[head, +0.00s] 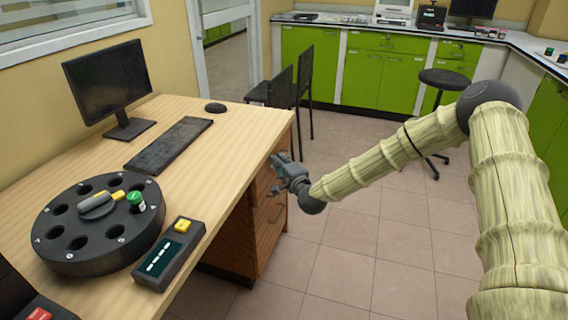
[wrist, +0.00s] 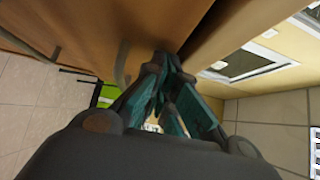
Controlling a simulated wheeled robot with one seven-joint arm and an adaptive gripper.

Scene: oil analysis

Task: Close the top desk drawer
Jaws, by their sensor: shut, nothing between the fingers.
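The wooden desk (head: 225,135) stands on the left in the head view, with a stack of brown drawers (head: 268,215) under its far right end. The top drawer (head: 263,181) is just under the desktop and partly hidden by my gripper; how far it stands out cannot be told. My gripper (head: 280,162) is beside the drawer fronts, close to the top one. In the wrist view my gripper (wrist: 168,62) is shut and empty, its fingertips close to brown wood panels (wrist: 150,22). Whether they touch is unclear.
On the desk are a monitor (head: 108,83), a keyboard (head: 170,145), a mouse (head: 215,108), a round black sample carousel (head: 75,255) and a small device with a display (head: 165,260). Dark chairs (head: 281,88) stand beyond the desk. The tiled floor (head: 350,240) right of the drawers is clear.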

